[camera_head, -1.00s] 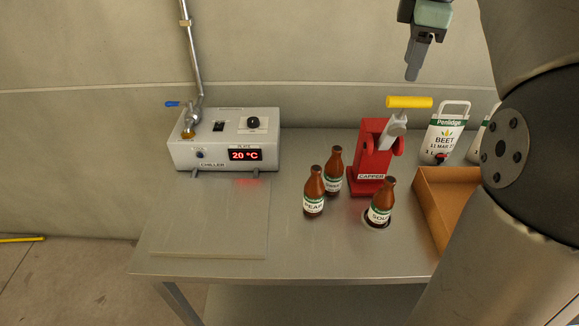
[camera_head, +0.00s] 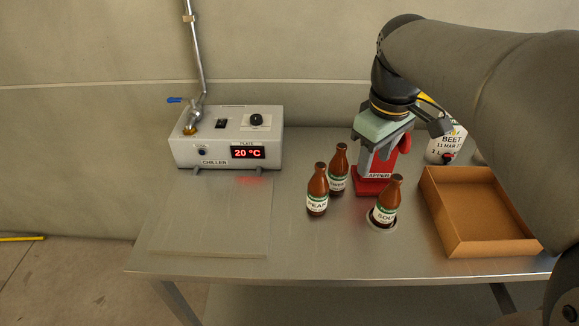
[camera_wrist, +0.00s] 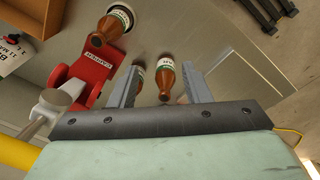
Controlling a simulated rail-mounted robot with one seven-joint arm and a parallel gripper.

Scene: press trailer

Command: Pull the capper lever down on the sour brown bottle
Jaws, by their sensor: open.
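The sour brown bottle (camera_head: 385,204) stands upright on a round seat at the foot of the red capper (camera_head: 372,187). In the wrist view the capper (camera_wrist: 92,72) is left of my fingers, with a brown bottle (camera_wrist: 112,24) at its foot. The capper's grey lever arm (camera_wrist: 45,115) and yellow handle (camera_wrist: 18,152) are also at left, beside my gripper and not between its fingers. My gripper (camera_wrist: 160,70) is open and empty, pointing down. In the head view my gripper (camera_head: 378,158) and wrist hide most of the capper and lever.
A pear bottle (camera_head: 317,192) and another brown bottle (camera_head: 338,168) stand left of the capper. An open cardboard box (camera_head: 480,205) is at right, and a white beet pouch (camera_head: 447,145) behind. A chiller (camera_head: 228,140) stands at left; the table's front left is clear.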

